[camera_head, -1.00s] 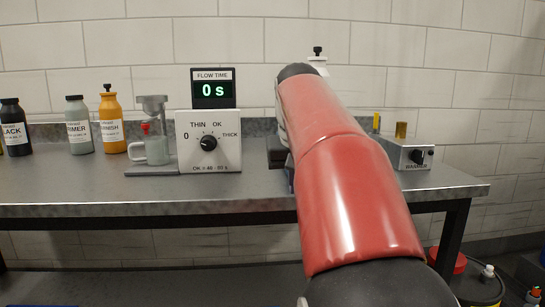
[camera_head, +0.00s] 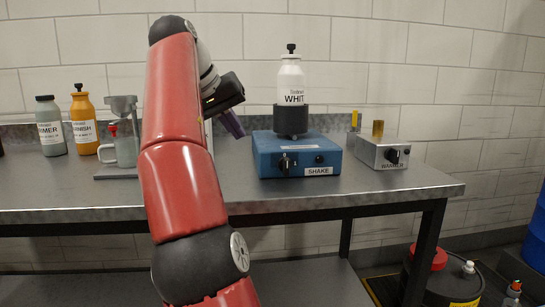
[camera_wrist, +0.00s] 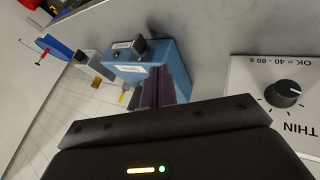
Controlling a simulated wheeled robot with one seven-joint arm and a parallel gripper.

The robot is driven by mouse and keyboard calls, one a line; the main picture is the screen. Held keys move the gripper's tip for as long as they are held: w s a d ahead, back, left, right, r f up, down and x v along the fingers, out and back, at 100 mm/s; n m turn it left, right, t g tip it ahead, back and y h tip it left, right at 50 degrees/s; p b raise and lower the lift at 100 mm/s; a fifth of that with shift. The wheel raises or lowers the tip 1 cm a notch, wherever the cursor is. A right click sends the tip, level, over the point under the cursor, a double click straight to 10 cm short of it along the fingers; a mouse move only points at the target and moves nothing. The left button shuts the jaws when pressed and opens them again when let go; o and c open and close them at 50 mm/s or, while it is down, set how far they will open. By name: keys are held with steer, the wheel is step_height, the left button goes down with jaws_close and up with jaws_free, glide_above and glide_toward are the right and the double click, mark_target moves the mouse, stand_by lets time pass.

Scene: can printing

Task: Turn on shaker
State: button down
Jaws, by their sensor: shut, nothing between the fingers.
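The shaker (camera_head: 262,152) is a blue box labelled SHAKE on the bench, right of my arm. Its front has a black knob (camera_head: 287,163) on the left and a small dark round part (camera_head: 319,158) on the right. A white bottle (camera_head: 290,78) stands upright in the black holder (camera_head: 290,121) on top. My gripper (camera_head: 237,128) is shut and empty, left of the shaker and apart from it in the head view. In the wrist view, the dark fingers (camera_wrist: 165,86) overlap part of the blue shaker (camera_wrist: 163,55); its knob (camera_wrist: 140,47) shows above them.
A grey box (camera_head: 380,152) with its own knob stands right of the shaker. The flow-time dial box shows in the wrist view (camera_wrist: 262,72). Bench front is clear.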

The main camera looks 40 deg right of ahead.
glide_toward(283, 172)
steer(key=w+f, duration=0.3)
steer(key=shift+a+f+b, duration=0.25)
steer(key=shift+a+b, duration=0.05)
steer(key=shift+b, duration=0.1)
steer(key=shift+s+d, duration=0.5)
steer(key=shift+d, duration=0.4)
steer(key=shift+s+d, duration=0.55)
steer(key=shift+d, duration=0.35)
steer(key=shift+s+r+y, duration=0.1)
steer(key=shift+y, duration=0.2)
steer(key=shift+d, duration=0.1)
